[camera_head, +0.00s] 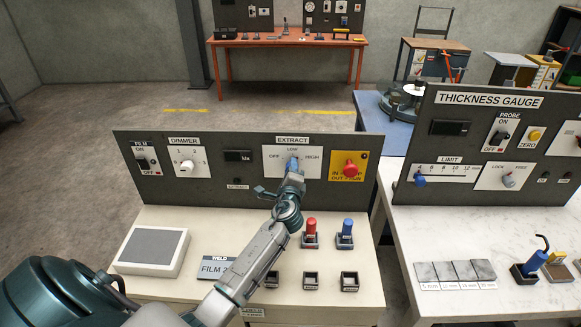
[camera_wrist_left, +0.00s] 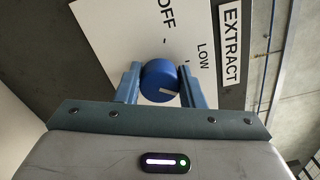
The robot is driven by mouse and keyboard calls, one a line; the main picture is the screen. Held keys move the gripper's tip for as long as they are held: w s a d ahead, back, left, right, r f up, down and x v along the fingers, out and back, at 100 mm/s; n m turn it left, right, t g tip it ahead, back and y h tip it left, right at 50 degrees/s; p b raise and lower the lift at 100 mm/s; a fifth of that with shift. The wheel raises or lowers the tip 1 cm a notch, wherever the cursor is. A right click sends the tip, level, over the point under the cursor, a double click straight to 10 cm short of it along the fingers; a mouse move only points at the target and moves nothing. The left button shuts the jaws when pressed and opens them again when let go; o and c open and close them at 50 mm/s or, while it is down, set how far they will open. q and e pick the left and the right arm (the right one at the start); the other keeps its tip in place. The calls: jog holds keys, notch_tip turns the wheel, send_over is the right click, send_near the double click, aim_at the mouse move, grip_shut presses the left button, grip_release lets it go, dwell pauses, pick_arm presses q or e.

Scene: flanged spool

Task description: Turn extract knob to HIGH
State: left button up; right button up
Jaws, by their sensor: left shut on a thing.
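The extract knob (camera_wrist_left: 160,82) is a round blue knob with a white pointer line, on a white plate (camera_head: 314,166) marked OFF, LOW and HIGH below the EXTRACT label (camera_head: 292,140). My left gripper (camera_head: 292,168) reaches the knob and partly covers it in the head view. In the left wrist view its two blue fingers (camera_wrist_left: 160,88) are shut on the knob from both sides. The pointer aims right in that view, near LOW; its exact setting is hard to tell. My right gripper is not in view.
A red emergency button (camera_head: 350,169) on a yellow plate is right of the knob plate. The dimmer knob (camera_head: 186,167) and film switch (camera_head: 143,160) are at left. Red (camera_head: 310,230) and blue (camera_head: 346,230) handled items stand on the bench below. The thickness gauge panel (camera_head: 480,150) stands farther right.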

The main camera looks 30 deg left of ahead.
pick_arm(q)
jog(key=m+p, duration=0.2)
jog(key=m, duration=0.2)
jog(key=shift+m+p, duration=0.35)
jog(key=shift+m, duration=0.45)
jog(key=o, duration=1)
jog(key=shift+d, duration=0.1)
